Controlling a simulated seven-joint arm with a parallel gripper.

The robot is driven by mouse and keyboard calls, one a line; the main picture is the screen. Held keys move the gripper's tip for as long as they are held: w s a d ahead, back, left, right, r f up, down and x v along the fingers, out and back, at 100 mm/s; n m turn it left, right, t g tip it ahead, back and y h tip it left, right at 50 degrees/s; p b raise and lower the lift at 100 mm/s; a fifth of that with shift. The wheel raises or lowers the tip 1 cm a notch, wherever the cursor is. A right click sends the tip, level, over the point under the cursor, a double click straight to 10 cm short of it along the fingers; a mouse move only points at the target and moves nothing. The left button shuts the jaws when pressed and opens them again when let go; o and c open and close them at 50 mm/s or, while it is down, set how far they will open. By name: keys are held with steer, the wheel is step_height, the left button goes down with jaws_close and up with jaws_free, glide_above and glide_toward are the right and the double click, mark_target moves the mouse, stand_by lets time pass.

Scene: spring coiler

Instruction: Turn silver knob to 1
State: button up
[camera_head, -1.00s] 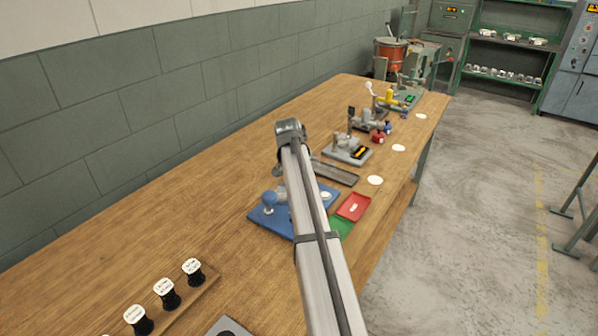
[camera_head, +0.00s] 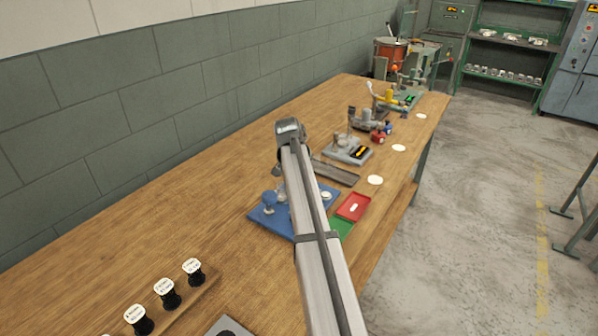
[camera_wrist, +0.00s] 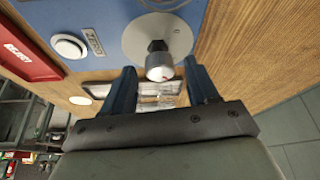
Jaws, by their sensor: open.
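The silver knob (camera_wrist: 159,66) stands on a round grey dial plate (camera_wrist: 181,38) fixed to the blue base (camera_wrist: 108,15) in the wrist view. My gripper (camera_wrist: 160,76) is open, with its two blue fingers on either side of the knob. I cannot tell whether either finger touches it. The dial's numbers are too small to read.
A white round button (camera_wrist: 69,45), a ZERO label (camera_wrist: 93,41) and a red REJECT tray (camera_wrist: 22,50) are close to the knob. The head view shows a green tray (camera_head: 341,228), labelled spools (camera_head: 170,294) and other bench devices (camera_head: 349,150).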

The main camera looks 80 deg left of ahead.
steer(key=v, duration=1.4)
steer(key=shift+w+f, duration=0.1)
steer(key=shift+f, duration=0.05)
